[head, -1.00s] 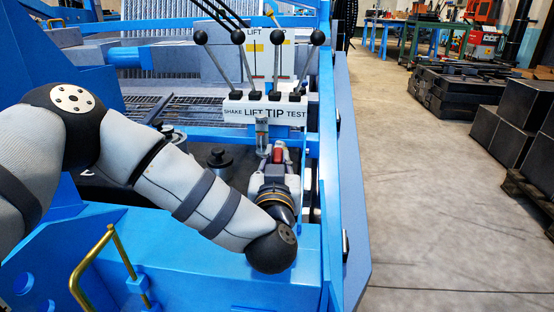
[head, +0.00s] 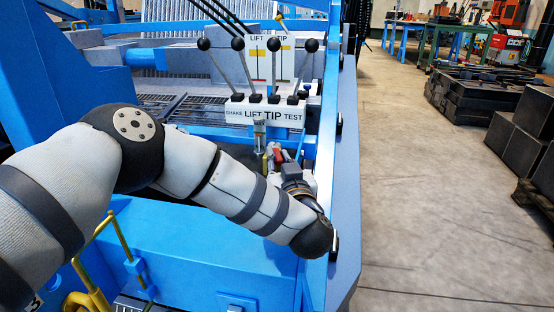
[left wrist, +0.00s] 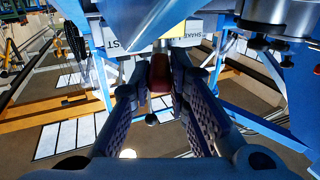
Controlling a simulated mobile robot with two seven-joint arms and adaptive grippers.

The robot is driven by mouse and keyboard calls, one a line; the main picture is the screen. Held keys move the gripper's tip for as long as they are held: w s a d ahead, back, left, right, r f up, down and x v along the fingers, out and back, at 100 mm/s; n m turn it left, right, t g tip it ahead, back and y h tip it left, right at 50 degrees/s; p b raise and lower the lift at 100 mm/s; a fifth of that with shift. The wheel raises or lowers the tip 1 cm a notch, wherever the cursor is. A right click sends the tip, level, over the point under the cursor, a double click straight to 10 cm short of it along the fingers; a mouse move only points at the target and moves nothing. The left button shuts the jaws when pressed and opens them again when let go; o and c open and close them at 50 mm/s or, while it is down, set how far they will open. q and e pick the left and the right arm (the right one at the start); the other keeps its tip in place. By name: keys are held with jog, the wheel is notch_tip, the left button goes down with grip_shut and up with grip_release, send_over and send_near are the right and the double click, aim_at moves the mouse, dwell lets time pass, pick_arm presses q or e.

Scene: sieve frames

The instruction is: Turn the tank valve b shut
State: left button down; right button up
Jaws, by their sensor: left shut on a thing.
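A red handle (head: 275,150), which looks like the tank valve's, shows just below the lever panel. I cannot read a letter on it. My left gripper (head: 280,157) is shut on this handle, with its arm reaching in from the left and its wrist to the right of the handle. In the left wrist view the red handle (left wrist: 160,72) sits between the two fingers of the gripper (left wrist: 160,90). The valve body is mostly hidden by the gripper and wrist. My right gripper is not in view.
A white panel (head: 265,112) marked SHAKE, LIFT, TIP, TEST carries several black-knobbed levers just above the gripper. A metal cylinder (head: 259,137) hangs below it. A blue frame rail (head: 346,190) runs close on the right.

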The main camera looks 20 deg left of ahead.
aim_at(279, 157)
pick_arm(q)
jog(key=c, duration=1.5)
grip_release()
notch_tip(279, 157, up, 10)
